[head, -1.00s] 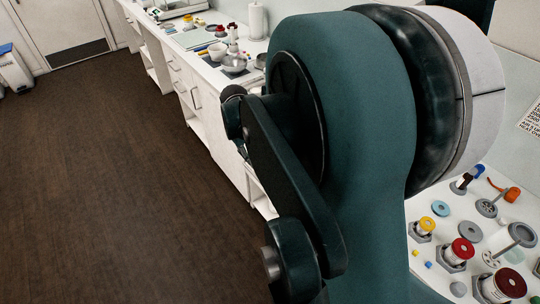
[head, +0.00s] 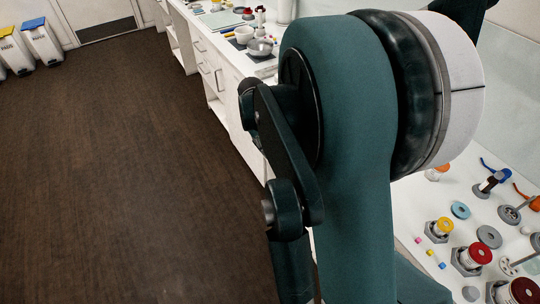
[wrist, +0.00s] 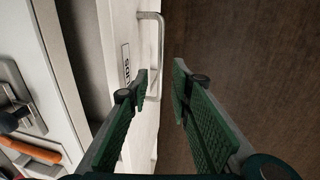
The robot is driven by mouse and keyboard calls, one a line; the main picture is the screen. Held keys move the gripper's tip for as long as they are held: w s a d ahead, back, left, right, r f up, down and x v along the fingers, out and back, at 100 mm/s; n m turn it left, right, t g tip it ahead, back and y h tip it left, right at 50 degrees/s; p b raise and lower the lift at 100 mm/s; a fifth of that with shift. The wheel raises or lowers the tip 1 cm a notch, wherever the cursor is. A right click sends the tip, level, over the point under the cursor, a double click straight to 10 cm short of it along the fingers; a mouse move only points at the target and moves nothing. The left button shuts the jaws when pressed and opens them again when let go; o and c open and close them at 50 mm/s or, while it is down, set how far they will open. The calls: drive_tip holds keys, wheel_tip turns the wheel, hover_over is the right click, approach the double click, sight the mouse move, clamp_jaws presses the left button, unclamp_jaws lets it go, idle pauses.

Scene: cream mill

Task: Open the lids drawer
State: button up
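In the wrist view a white drawer front (wrist: 118,25) carries a rotated dark label (wrist: 126,64) that seems to read LIDS. Its pale U-shaped handle (wrist: 161,50) stands out from the front. My gripper (wrist: 161,77) is open and empty, with one green ribbed finger on each side of the handle bar in the picture. Whether either finger touches the bar cannot be told. A shaded grey strip lies between the counter edge and the drawer front; I cannot tell if it is a gap. In the head view my arm hides the gripper and this drawer.
In the head view other white drawers (head: 203,66) line the counter, and several spools and parts lie at right. The brown floor (head: 120,170) is clear.

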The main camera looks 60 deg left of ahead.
drive_tip(key=shift+w+f+b, duration=0.15)
drive_tip(key=shift+w+f, duration=0.05)
drive_tip(key=shift+f, duration=0.75)
drive_tip(key=shift+w+f+b, duration=0.1)
drive_tip(key=shift+w+f, duration=0.05)
drive_tip(key=shift+f, duration=0.75)
drive_tip(key=shift+w+f+b, duration=0.15)
drive_tip(key=shift+w+f, duration=0.05)
drive_tip(key=shift+f, duration=0.75)
drive_tip(key=shift+c, duration=0.6)
clamp_jaws()
